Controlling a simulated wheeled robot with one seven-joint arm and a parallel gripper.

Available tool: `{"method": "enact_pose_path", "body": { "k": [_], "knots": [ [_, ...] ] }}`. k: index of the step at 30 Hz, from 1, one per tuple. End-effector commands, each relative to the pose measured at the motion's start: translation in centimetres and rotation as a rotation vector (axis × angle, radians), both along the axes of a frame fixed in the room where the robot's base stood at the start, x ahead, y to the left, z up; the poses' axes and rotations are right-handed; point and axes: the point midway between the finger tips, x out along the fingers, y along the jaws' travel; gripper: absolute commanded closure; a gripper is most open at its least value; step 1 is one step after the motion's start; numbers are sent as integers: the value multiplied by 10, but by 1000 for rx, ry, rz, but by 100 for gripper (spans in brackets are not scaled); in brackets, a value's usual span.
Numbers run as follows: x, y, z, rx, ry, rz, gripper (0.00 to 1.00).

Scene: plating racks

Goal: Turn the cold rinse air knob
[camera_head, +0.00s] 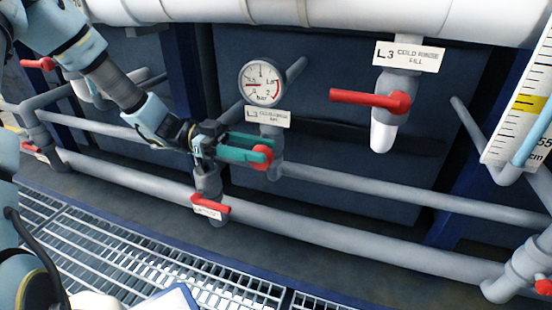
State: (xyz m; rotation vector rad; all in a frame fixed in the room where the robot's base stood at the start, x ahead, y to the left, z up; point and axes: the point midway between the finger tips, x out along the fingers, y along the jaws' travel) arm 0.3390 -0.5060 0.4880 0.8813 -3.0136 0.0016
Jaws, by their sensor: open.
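The small round red knob (263,158) sits on a grey vertical pipe below the pressure gauge (262,83). A white label (268,117) between them begins with L3, and its smaller text is hard to read but looks like cold rinse air. My gripper (267,149) reaches in from the left with its two teal fingers open. The fingertips are at the knob, one at its upper edge and one overlapping it in the picture. I cannot tell whether they touch it. The far side of the knob is hidden.
A red lever (370,100) marked L3 cold rinse fill is at upper right. Another red lever (211,204) is just below my gripper. Grey pipes (350,236) cross below and behind. A white level scale (517,105) stands at right, and metal grating (120,258) is at lower left.

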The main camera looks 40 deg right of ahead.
Motion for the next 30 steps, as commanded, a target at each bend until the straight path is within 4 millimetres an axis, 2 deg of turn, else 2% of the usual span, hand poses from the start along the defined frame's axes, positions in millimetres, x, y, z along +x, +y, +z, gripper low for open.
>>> {"method": "enact_pose_path", "body": {
  "k": [3, 7, 19, 30],
  "knots": [
    [-17, -10, -3, 0, -1, -1, 52],
    [-29, -18, -2, 0, -1, 0, 52],
    [-35, -22, 0, 1, -2, 2, 52],
    [-34, -22, 0, 1, -2, 2, 93]
  ]
}}
